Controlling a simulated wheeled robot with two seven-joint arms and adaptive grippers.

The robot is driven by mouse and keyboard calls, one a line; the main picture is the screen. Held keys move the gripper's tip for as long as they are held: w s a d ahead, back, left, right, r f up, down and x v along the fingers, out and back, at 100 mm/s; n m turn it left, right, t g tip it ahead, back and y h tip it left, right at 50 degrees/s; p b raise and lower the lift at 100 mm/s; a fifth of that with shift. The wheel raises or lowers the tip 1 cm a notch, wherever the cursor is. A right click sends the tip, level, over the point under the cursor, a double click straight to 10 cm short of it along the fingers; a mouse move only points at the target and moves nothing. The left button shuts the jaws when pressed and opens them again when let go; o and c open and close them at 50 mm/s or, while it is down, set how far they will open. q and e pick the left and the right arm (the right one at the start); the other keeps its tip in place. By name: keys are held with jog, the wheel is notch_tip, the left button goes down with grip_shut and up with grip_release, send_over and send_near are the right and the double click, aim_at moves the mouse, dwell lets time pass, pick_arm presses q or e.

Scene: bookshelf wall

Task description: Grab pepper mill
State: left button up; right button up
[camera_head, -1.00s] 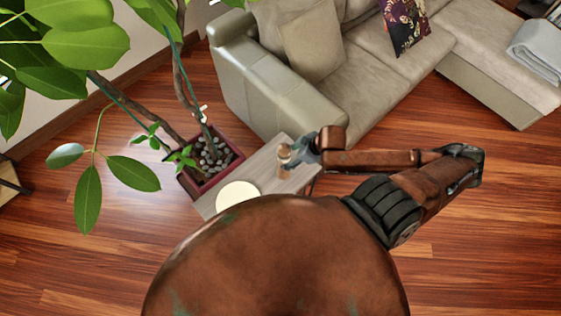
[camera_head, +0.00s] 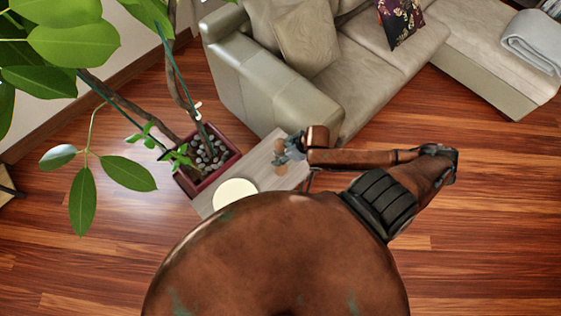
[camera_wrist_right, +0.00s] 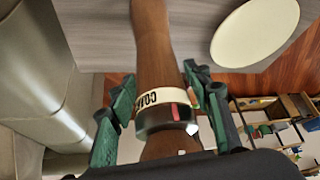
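The pepper mill (camera_wrist_right: 152,45) is brown wood with a pale lettered band and a dark ring. In the right wrist view it runs between the two green fingers of my right gripper (camera_wrist_right: 162,100). The fingers lie on both sides of it, with narrow gaps along their lower parts; contact at the tips is unclear. In the head view the mill (camera_head: 281,170) stands on the small grey side table (camera_head: 255,165), its top largely hidden by my right gripper (camera_head: 286,151). My left gripper is not in view.
A round cream plate or disc (camera_head: 235,194) lies on the table near the mill. A potted plant (camera_head: 208,165) stands at the table's left. A beige sofa (camera_head: 255,85) is just behind. Open wooden floor (camera_head: 490,190) lies to the right.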

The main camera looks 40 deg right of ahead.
grip_shut()
dwell(0.3)
dwell(0.3)
